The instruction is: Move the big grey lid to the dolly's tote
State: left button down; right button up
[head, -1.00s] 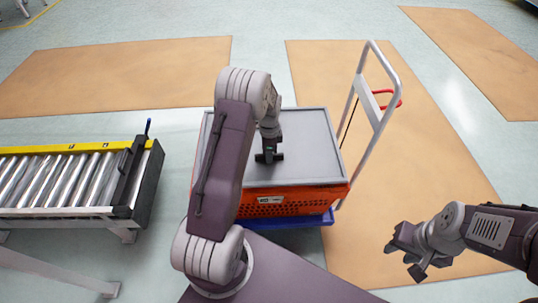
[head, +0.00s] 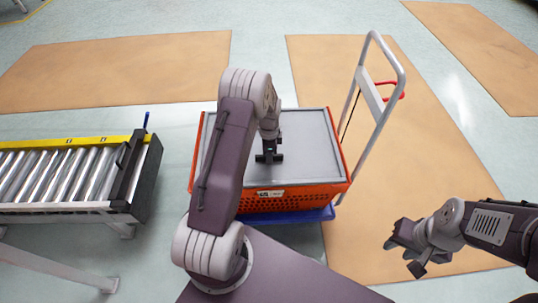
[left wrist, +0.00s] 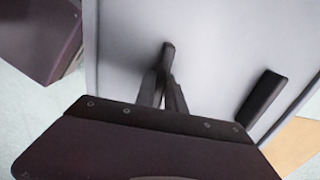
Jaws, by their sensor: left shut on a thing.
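The big grey lid (head: 305,150) lies flat at the top of the orange tote (head: 290,202), with the tote's orange rim showing along its left, front and right edges. The tote stands on the blue dolly (head: 288,217). My left gripper (head: 268,157) is shut on the lid's dark handle near its middle. In the left wrist view the closed fingers (left wrist: 166,72) meet over the grey lid (left wrist: 215,55), and a second dark bar (left wrist: 262,98) lies on it at the right. My right gripper (head: 405,258) is open and empty, over the floor at the right.
The dolly's white push handle (head: 388,90) with a red part rises at the tote's right. A roller conveyor (head: 65,178) with a yellow rail stands at the left, apart from the tote. The floor behind the tote is clear.

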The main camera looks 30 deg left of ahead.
pick_arm(q)
jog(key=shift+f, duration=0.15)
jog(key=c, duration=1.3)
grip_release()
jog(key=shift+f, duration=0.1)
jog(key=shift+s, duration=0.1)
notch_tip(320, 180, up, 8)
jog(key=p, duration=0.3)
jog(key=shift+r, duration=0.6)
